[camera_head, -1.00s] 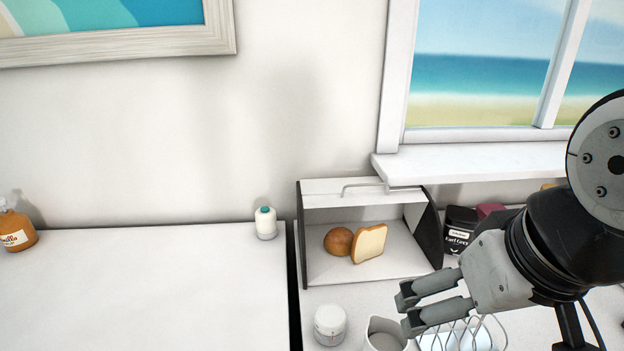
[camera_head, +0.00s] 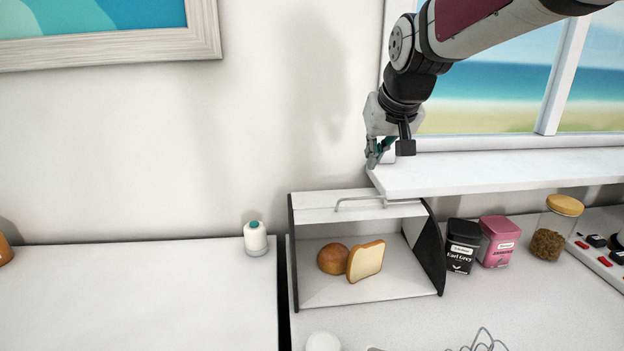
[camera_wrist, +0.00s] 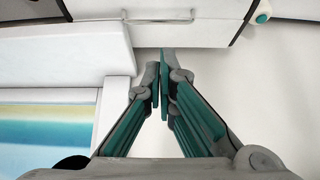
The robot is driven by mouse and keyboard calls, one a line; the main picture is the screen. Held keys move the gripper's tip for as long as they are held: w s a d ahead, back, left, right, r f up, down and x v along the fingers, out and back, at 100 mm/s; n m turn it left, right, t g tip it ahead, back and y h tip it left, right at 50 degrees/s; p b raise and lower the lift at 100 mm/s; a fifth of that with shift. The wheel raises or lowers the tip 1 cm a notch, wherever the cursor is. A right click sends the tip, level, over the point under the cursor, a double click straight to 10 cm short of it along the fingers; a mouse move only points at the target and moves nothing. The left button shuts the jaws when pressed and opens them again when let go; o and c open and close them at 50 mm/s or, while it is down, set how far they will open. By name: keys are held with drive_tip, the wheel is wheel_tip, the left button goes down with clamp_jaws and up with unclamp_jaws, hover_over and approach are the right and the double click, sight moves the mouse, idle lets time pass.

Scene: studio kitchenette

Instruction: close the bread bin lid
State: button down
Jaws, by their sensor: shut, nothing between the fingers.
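The bread bin (camera_head: 438,262) stands on the counter against the wall, with black side panels and an open front. Its white lid (camera_head: 325,206) is raised at the top, with a grey bar handle (camera_head: 362,200) along it. A round bun (camera_head: 332,259) and a bread slice (camera_head: 366,261) are inside. My gripper (camera_head: 374,162) is shut and empty, pointing down above the lid's right part, beside the window sill's left end. In the wrist view the shut fingers (camera_wrist: 160,85) point toward the lid (camera_wrist: 190,33) and its handle (camera_wrist: 158,20), apart from them.
The window sill (camera_head: 500,170) juts out right of my gripper. A black tin (camera_head: 462,246), a pink tin (camera_head: 498,241) and a jar (camera_head: 554,228) stand right of the bin. A white bottle (camera_head: 255,239) stands left. A wire rack (camera_head: 482,343) lies in front.

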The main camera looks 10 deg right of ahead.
hover_over(359, 208)
drive_tip(key=s, duration=0.2)
drive_tip(key=x, duration=1)
drive_tip(key=shift+w+d+f, duration=0.1)
drive_tip(key=shift+f, duration=0.35)
drive_tip(key=s+p, duration=0.1)
drive_tip(key=s, duration=0.1)
drive_tip(key=shift+s+f, duration=0.1)
drive_tip(key=shift+s, duration=0.3)
drive_tip(key=shift+s+f, duration=0.3)
drive_tip(key=shift+s, duration=0.15)
drive_tip(key=shift+f, duration=0.1)
